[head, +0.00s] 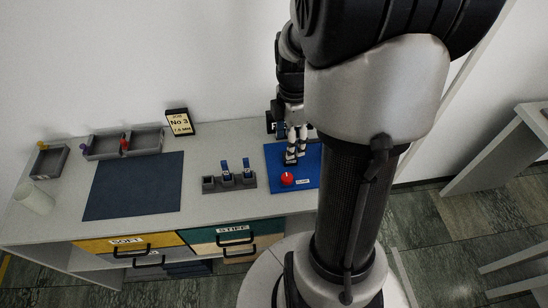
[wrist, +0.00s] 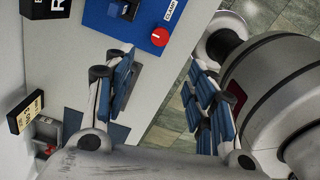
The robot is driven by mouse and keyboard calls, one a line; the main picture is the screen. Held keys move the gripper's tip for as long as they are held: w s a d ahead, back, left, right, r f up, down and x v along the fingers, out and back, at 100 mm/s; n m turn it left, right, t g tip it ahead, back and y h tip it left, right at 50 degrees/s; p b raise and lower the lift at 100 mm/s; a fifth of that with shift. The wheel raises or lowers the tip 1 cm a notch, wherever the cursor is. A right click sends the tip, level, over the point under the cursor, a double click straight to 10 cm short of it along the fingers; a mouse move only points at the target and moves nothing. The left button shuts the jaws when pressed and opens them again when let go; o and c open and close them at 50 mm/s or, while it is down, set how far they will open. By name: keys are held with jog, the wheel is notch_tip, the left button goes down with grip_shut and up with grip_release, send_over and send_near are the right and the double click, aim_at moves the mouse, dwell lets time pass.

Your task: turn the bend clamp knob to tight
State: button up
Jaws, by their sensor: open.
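The red clamp knob (head: 287,179) sits near the front edge of a blue plate (head: 310,183) on the bench. A small white label lies beside it. In the wrist view the knob (wrist: 160,37) shows a pale pointer mark, and the label beside it reads "CLAMP". My gripper (head: 297,146) is over the blue plate, behind the knob in the head view. In the wrist view its two blue-padded fingers (wrist: 163,68) are wide apart and empty, with the knob beyond their tips. The rest of the plate is partly hidden by my arm.
A holder with blue-topped pieces (head: 229,182) stands left of the plate. A dark mat (head: 134,185), grey trays (head: 106,144), a "No 3" sign (head: 180,122) and a white cup (head: 33,198) are farther left. Drawers (head: 127,246) are below the bench front.

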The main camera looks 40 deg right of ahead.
aim_at(287, 177)
notch_tip(287, 177, down, 17)
jog(key=b, duration=0.5)
jog(key=shift+c, duration=0.3)
jog(key=c, duration=1)
